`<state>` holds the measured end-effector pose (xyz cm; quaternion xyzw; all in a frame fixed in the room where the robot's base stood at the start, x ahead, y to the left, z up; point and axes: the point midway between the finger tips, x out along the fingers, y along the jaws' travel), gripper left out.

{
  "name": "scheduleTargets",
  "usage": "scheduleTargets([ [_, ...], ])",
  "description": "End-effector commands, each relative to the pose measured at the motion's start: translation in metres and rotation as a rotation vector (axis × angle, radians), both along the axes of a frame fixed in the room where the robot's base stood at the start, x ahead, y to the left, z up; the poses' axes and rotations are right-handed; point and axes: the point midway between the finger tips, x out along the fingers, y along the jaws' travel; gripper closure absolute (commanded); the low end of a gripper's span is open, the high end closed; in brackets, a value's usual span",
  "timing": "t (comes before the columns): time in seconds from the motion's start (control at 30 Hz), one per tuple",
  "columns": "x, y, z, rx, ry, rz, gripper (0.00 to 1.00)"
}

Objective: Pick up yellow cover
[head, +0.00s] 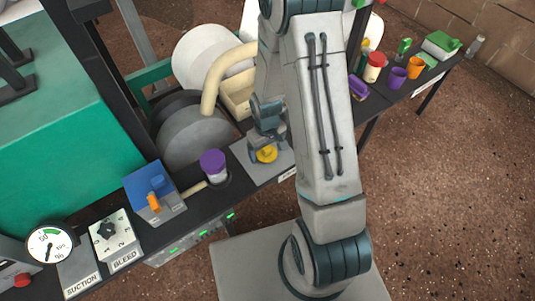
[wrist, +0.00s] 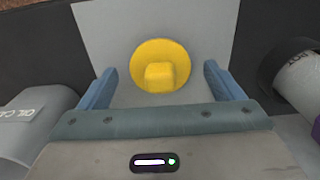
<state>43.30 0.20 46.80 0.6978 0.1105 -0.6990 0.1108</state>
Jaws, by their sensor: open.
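The yellow cover (head: 266,154) is a round disc with a block-like knob on top. It lies on a grey plate (head: 252,171) on the dark bench in the head view. In the wrist view the yellow cover (wrist: 160,68) sits between and a little beyond the two blue fingers of my gripper (wrist: 160,85). My gripper is open and empty. In the head view my gripper (head: 264,140) is just above the cover and partly hides it. I cannot tell from the wrist view how high the fingers are above the plate.
A jar with a purple lid (head: 213,160) stands left of the plate. Farther left are a blue box with an orange lever (head: 155,192), a bleed knob box (head: 110,238) and a gauge (head: 50,246). A can marked OIL (wrist: 38,120) lies close to the left finger side.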

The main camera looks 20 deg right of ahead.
Motion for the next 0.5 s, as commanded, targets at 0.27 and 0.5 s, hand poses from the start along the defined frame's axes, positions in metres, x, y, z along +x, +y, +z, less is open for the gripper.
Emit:
scheduleTargets([
  [0.27, 0.0006, 0.0, -0.0027, 0.0, -0.002, 0.0, 0.21],
  [0.5, 0.0005, 0.0001, -0.0026, 0.0, -0.002, 0.0, 0.61],
])
